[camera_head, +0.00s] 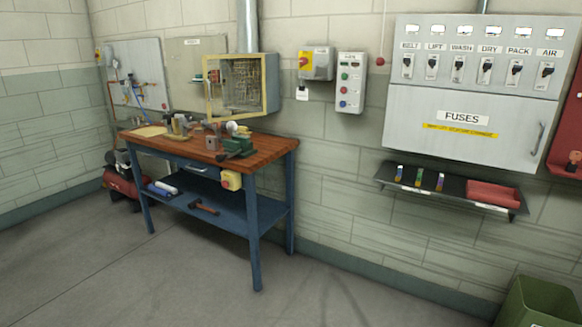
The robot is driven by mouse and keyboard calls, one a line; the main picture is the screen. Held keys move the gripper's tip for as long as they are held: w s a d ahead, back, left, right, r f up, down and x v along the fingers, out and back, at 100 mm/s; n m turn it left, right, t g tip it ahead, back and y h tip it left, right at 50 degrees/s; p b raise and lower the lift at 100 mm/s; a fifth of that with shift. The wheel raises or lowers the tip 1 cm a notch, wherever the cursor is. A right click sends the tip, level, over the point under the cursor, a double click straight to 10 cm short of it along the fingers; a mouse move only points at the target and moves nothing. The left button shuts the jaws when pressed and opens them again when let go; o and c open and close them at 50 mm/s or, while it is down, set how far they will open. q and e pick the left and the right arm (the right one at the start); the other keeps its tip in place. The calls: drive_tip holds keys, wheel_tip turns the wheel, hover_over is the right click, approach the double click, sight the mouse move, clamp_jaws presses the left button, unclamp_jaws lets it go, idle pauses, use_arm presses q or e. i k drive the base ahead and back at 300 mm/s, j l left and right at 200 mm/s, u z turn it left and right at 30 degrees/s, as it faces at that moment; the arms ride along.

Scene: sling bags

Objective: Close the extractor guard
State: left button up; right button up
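A grey box with a yellow-framed front (236,119) is on the wall above the far right part of the workbench, and a round metal duct (247,27) rises from it. I take this to be the extractor with its guard. A mesh-like, mottled surface shows within the yellow frame. Neither of my grippers is in view.
A blue workbench with a wooden top (270,146) stands below the box, with tools and a green vise (237,146) on it. A fuse cabinet (465,125) and a shelf (450,187) are at right. A green bin (540,303) stands front right. Floor before the bench is clear.

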sight(205, 57)
drive_tip(key=i+l+u, duration=0.1)
drive_tip(key=i+u, duration=0.15)
drive_tip(key=i, duration=0.3)
drive_tip(key=i+l+u, duration=0.25)
drive_tip(key=i, duration=0.3)
drive_tip(key=i+l+u, duration=0.1)
drive_tip(key=i, duration=0.35)
drive_tip(key=i+l+u, duration=0.1)
drive_tip(key=i+l, duration=0.15)
drive_tip(key=i, duration=0.2)
drive_tip(key=i+l+u, duration=0.1)
drive_tip(key=i+l, duration=0.15)
drive_tip(key=i, duration=0.2)
